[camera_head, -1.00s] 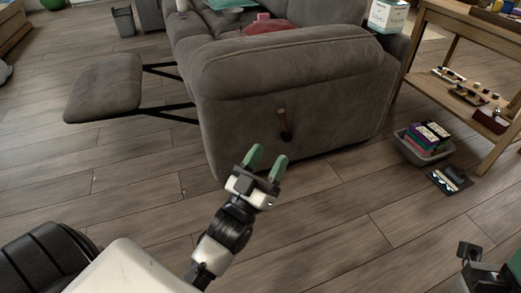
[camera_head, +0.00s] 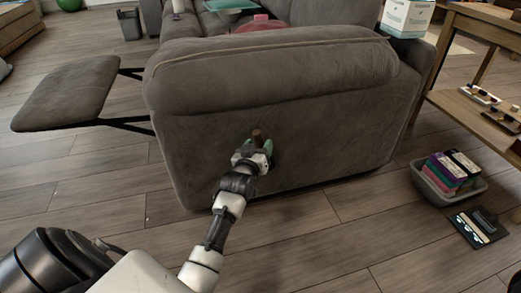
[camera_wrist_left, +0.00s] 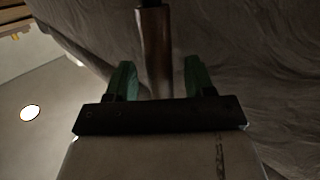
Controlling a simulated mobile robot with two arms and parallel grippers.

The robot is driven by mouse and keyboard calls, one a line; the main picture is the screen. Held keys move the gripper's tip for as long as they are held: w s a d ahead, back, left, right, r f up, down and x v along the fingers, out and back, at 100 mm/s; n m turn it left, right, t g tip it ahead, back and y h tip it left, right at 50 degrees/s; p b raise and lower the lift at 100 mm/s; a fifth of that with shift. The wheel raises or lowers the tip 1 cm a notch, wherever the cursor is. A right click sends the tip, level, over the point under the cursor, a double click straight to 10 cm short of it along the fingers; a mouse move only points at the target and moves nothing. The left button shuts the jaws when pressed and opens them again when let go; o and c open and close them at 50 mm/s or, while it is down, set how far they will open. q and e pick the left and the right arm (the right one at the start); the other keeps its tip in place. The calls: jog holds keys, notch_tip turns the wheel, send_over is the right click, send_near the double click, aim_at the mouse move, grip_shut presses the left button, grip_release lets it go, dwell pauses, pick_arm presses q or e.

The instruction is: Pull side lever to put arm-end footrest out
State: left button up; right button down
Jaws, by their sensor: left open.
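The grey recliner sofa (camera_head: 300,110) stands with its arm end towards me. Its footrest (camera_head: 70,92) sticks out to the left on dark metal links. The side lever (camera_head: 257,134) is a brown handle on the arm's side panel, mostly hidden by my gripper. My left gripper (camera_head: 256,148) is open at the lever. In the left wrist view the brown lever (camera_wrist_left: 155,45) runs between the two green fingers (camera_wrist_left: 160,78), with a gap on either side. My right gripper is not in view.
A grey bin with colourful boxes (camera_head: 448,178) and a dark flat item (camera_head: 480,227) lie on the floor at right. A wooden shelf table (camera_head: 455,105) stands beside the sofa. The wooden floor in front is clear.

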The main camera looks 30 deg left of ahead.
pick_arm(q)
jog(key=shift+x, duration=0.8)
jog(key=shift+c, duration=0.3)
grip_shut()
